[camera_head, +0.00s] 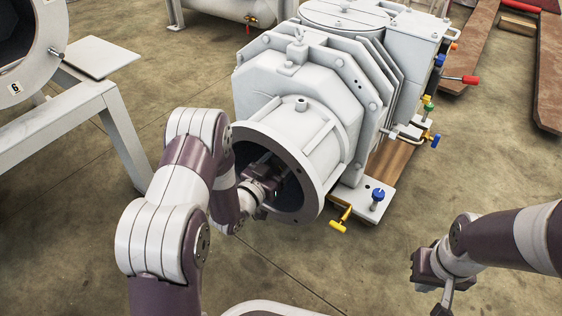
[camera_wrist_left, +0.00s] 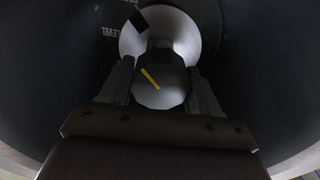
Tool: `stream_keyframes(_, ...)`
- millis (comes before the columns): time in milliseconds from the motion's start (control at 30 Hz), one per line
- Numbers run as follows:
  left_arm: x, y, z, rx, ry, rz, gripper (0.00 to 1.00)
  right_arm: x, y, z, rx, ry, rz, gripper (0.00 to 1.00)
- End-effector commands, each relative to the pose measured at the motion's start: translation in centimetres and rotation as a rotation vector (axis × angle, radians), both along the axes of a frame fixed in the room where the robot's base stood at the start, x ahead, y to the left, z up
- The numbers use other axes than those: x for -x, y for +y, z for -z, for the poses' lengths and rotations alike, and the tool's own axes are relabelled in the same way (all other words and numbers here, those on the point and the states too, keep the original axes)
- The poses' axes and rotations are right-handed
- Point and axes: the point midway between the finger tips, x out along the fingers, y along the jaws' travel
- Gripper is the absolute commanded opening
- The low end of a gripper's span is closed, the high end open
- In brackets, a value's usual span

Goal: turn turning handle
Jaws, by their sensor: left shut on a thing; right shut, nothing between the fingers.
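The large pale grey vacuum machine (camera_head: 300,85) stands in the middle of the head view, with its round flanged opening towards me. My left arm reaches into this opening, and the left gripper (camera_head: 280,172) is partly in its shadow. In the left wrist view, the left gripper (camera_wrist_left: 161,85) is shut on the turning handle (camera_wrist_left: 165,98), a round grey knob with a slanted yellow mark. A larger pale disc (camera_wrist_left: 180,30) lies behind it, near the lettering "LEVEL". My right gripper (camera_head: 443,304) is shut and empty, low at the right over the floor.
Blue knobs (camera_head: 377,195), a yellow valve handle (camera_head: 341,222) and a red lever (camera_head: 467,79) stick out from the machine's right side. A grey stand (camera_head: 110,105) is at the left. The floor between machine and right arm is clear. The opening's wall surrounds the left gripper.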

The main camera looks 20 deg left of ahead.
Motion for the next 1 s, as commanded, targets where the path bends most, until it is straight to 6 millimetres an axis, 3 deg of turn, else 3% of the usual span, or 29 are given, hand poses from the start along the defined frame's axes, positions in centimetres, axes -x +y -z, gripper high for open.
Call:
stream_keyframes(567,0.0,0.1,-0.5,0.13,0.043,0.0,0.31,0.0,0.0,-2.1,0.0,0.0,0.0,0.0)
stream_keyframes(1000,-0.1,0.2,-0.7,0.502,0.177,-0.002,0.31,0.0,0.0,-6.6,0.0,0.0,0.0,0.0)
